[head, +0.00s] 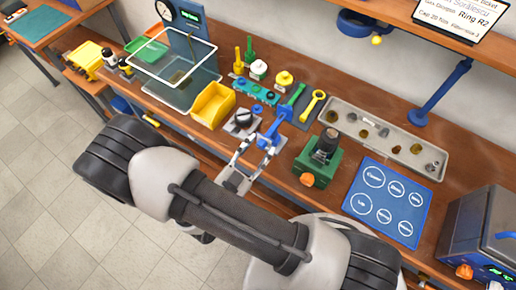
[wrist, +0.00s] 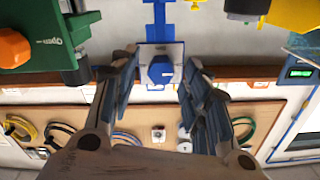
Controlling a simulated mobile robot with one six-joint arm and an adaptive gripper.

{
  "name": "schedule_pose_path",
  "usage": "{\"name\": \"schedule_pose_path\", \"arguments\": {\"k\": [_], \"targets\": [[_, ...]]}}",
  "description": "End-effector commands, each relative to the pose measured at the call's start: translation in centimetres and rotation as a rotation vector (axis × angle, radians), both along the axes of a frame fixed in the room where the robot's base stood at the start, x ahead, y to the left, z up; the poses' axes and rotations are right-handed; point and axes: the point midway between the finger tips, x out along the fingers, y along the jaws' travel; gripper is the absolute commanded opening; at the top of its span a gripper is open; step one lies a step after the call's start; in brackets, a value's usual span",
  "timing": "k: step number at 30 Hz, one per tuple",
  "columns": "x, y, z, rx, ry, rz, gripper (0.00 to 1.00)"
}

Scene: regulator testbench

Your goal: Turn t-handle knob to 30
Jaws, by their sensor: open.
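A blue handle fitting (head: 272,131) stands near the bench's front edge in the head view, just beyond my gripper. In the wrist view, a blue hexagonal part (wrist: 161,70) sits on a pale plate (wrist: 147,52), with a blue bar-shaped part (wrist: 159,22) above it. I cannot tell its angle or read any scale mark. My gripper (wrist: 160,66) is open and empty, its fingers on either side of the hexagonal part in the picture. Contact is not visible. My gripper also shows in the head view (head: 257,148).
A green device (head: 318,160) with an orange knob stands close on the right. A blue mat (head: 385,200), a parts tray (head: 340,108) and a clear box (head: 180,92) occupy more bench space.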

Motion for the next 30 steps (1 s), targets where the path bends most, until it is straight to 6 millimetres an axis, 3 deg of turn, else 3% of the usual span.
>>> {"name": "schedule_pose_path", "arguments": {"k": [11, 30], "targets": [[0.44, -0.32, 0.04, 0.001, -0.001, 0.001, 0.43], [0.42, -0.3, 0.03, 0.0, 0.0, 0.001, 0.0]]}}
